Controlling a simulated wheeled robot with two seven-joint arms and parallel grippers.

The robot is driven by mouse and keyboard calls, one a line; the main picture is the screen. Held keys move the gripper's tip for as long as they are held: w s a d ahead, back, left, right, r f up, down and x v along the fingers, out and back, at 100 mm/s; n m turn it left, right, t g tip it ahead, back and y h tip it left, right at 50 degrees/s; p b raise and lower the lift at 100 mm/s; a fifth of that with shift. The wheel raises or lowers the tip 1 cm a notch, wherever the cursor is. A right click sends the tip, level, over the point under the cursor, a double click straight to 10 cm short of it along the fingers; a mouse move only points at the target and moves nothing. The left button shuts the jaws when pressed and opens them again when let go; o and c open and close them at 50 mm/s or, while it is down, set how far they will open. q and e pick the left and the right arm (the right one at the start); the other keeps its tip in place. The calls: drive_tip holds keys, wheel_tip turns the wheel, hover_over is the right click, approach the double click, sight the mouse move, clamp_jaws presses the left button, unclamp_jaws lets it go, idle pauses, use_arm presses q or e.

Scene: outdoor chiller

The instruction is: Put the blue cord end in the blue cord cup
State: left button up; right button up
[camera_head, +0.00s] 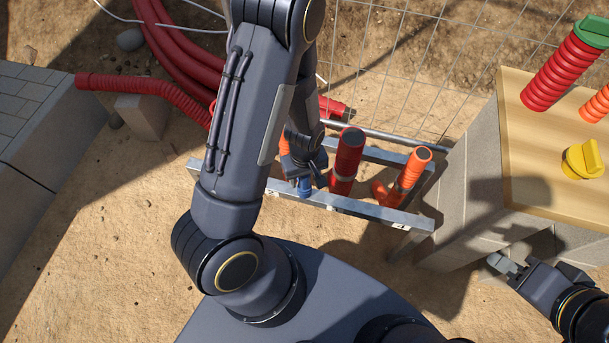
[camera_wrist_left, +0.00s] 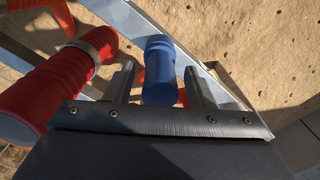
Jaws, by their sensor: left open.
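A blue cylindrical piece (camera_wrist_left: 160,70) stands between the fingers of my left gripper (camera_wrist_left: 162,85) in the left wrist view. A bit of blue (camera_head: 305,188) also shows just below the gripper (camera_head: 305,175) in the head view, at the metal rack. I cannot tell whether this blue piece is the cord end or the cup. The left gripper is open around it, with a finger on each side; contact is not clear. No second blue thing is visible. My right gripper (camera_head: 508,268) is at the lower right, apart from the rack; its opening is unclear.
The metal rack (camera_head: 365,211) also holds a red corrugated pipe (camera_head: 347,160) and an orange one (camera_head: 411,172), right of the blue piece. A wooden-topped block (camera_head: 530,150) at right carries a red pipe with a green cap and a yellow cap (camera_head: 583,160). Wire mesh stands behind.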

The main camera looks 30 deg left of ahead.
use_arm(q)
drive_tip(key=shift+r, duration=0.1)
drive_tip(key=shift+r+p, duration=0.25)
drive_tip(key=shift+p, duration=0.05)
wheel_tip(320, 180, up, 11)
drive_tip(key=p, duration=0.3)
drive_tip(key=shift+f, duration=0.15)
drive_tip(key=s+r+m+t+h, duration=0.2)
drive_tip(key=s+r+m, duration=0.2)
drive_tip(key=r, duration=0.6)
drive_tip(key=s+r+m+t+h, duration=0.1)
drive_tip(key=s+r+m+t, duration=0.2)
drive_tip(key=s+r, duration=0.4)
wheel_tip(320, 180, up, 4)
drive_tip(key=shift+s+d+r+m+t+h+p, duration=0.1)
drive_tip(key=shift+s+d+m+t+h+p, duration=0.3)
drive_tip(key=shift+m, duration=0.2)
